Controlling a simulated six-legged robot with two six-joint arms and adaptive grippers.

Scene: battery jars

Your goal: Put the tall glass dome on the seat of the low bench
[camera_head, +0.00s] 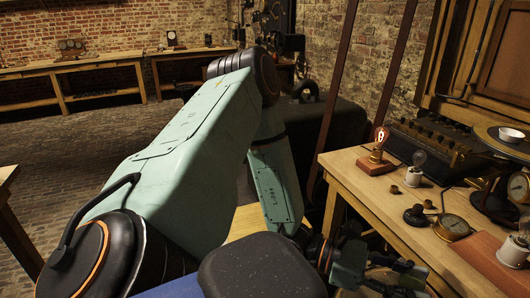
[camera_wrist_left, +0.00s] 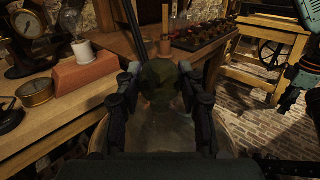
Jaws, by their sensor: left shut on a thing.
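My left gripper (camera_wrist_left: 160,74) shows in the left wrist view with its two black fingers on either side of a dark, greenish, see-through body, which looks like the glass dome (camera_wrist_left: 160,92). It is shut on this thing. A pale rounded rim shows faintly below the fingers; the dome's full outline is hard to tell. In the head view the left gripper (camera_head: 372,264) is at the lower right, beside the worktable, and the dome cannot be made out there. A strip of light wood (camera_head: 245,221) behind my left arm may be the low bench; most is hidden. A mint and black part at the right of the wrist view may be my right gripper (camera_wrist_left: 296,82).
Benches (camera_head: 100,63) line the back wall. The brick floor at the left is clear.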

